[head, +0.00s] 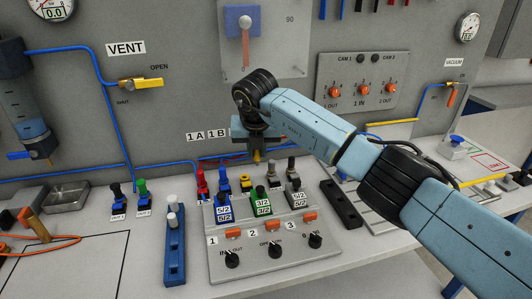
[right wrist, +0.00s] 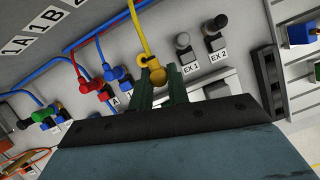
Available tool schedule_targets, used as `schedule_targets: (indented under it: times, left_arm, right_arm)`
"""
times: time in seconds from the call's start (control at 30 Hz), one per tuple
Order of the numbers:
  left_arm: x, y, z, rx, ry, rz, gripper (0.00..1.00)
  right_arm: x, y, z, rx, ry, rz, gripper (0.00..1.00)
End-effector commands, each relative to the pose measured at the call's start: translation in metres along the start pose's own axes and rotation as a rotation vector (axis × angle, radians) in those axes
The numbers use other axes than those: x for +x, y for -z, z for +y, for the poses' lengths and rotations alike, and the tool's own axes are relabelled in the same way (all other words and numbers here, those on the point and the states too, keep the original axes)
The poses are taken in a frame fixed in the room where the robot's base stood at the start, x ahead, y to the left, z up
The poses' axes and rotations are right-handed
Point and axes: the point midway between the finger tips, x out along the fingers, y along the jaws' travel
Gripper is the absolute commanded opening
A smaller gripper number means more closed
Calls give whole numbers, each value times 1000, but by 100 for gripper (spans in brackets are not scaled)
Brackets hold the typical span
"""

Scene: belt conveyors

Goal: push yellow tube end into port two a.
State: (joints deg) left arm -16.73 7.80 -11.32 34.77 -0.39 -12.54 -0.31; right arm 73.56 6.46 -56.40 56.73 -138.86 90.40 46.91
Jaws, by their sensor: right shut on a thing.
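My right gripper (head: 257,155) hangs over the row of coloured fittings behind the valve block, its jaws pointing down. In the right wrist view its two dark green fingers (right wrist: 161,84) are shut on the yellow tube end. The yellow tube (right wrist: 143,35) runs up the wall from there, and a yellow elbow piece (right wrist: 154,73) shows at the fingertips. In the head view a yellow fitting (head: 245,183) stands below and left of the jaws. I cannot read a 2A label; the gripper and arm hide part of the wall. My left gripper is not in view.
Red (head: 202,180) and blue (head: 222,183) fittings with tubes stand just left of the jaws. The valve block (head: 275,262) with switches and knobs lies in front; a blue rail (head: 174,255) stands left.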

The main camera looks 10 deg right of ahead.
Motion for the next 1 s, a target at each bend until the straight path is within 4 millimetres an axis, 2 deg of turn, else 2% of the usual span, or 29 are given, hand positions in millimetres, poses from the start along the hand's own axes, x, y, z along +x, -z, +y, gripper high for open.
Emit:
schedule_targets:
  times: [0.3, 0.47, 1.0]
  left_arm:
    - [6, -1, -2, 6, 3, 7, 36]
    - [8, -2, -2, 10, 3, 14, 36]
    - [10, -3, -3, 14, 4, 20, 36]
  right_arm:
    - [8, -12, 26, -1, -2, 0, 0]
    - [12, -16, 33, -1, -1, 0, 0]
    - [15, -18, 37, -1, 0, -2, 0]
